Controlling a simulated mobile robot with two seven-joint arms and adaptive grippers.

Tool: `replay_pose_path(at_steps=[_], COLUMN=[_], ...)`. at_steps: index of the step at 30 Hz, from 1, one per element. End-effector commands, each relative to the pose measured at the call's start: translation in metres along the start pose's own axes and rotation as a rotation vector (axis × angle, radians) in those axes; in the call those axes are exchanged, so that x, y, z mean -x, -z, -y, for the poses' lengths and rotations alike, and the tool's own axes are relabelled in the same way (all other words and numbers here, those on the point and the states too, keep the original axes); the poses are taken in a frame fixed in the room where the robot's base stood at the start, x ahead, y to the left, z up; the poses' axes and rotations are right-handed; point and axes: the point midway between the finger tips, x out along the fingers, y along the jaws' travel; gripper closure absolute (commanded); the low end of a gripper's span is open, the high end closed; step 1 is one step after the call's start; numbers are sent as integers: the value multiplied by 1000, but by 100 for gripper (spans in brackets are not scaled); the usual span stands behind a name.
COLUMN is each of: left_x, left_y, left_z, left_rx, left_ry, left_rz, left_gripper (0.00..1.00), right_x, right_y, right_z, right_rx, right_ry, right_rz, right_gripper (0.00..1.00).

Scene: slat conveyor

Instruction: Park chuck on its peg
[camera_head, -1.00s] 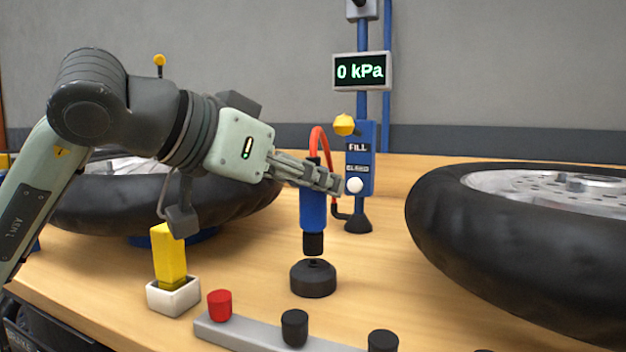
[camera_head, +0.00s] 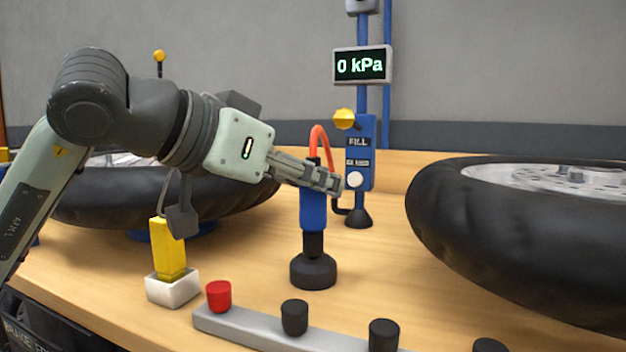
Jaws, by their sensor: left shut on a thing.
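The chuck (camera_head: 313,212) has a blue body with a black lower end, and a red hose loops from its top. My left gripper (camera_head: 330,182) is shut on the chuck's upper part and holds it upright. The chuck's black lower end meets the top of the round black peg base (camera_head: 313,272) on the bench. The peg itself is hidden; I cannot tell how far down the chuck sits on it. My right gripper is not in view.
A blue fill post (camera_head: 360,150) with a 0 kPa display (camera_head: 362,66) stands behind the chuck. Tyres flank it at left (camera_head: 235,195) and right (camera_head: 450,240). In front are a grey rail (camera_head: 250,330) with caps and a yellow block (camera_head: 168,245) in a white holder.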

Motion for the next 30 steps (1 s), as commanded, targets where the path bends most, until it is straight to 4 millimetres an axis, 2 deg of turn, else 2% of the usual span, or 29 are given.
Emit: replay_pose_path(at_steps=[14, 15, 20, 30], left_x=[-3, -2, -3, -2], left_y=[-7, -6, -6, -4], left_z=[0, 0, 0, 0], left_rx=[0, 0, 0, 0], left_ry=[0, 0, 0, 0], left_rz=[-1, -1, 0, 1], left_gripper=[100, 68, 48, 46], right_x=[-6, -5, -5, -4], right_y=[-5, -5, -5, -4], right_z=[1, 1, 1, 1], right_rx=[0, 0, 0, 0], right_ry=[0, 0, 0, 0], right_rz=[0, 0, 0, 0], right_gripper=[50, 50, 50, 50])
